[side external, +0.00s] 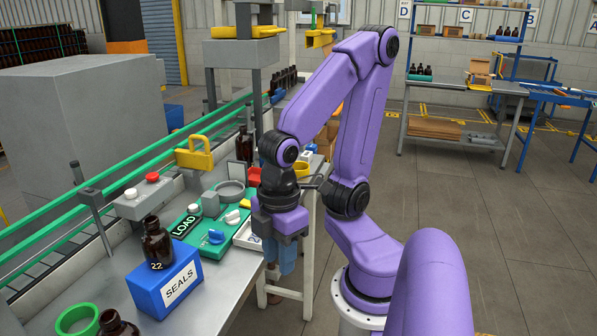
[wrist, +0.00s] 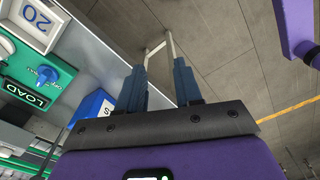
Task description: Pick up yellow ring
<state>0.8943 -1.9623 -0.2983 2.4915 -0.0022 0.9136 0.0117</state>
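A yellow ring (side external: 301,170) lies on the far part of the bench in the side view, just behind my wrist and partly hidden by it. I do not see it in the wrist view. My gripper (side external: 279,262) points down at the bench's right edge, nearer the camera than the ring and apart from it. In the wrist view my gripper (wrist: 158,76) has its two blue fingers spread, with only floor and a pale bench leg beyond the gap.
A green LOAD panel (side external: 185,223), a white numbered tray (side external: 247,238) and a blue SEALS box (side external: 165,284) with an amber bottle (side external: 158,243) crowd the bench. A green ring (side external: 77,320) lies at the near left. Open floor (side external: 480,230) is to the right.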

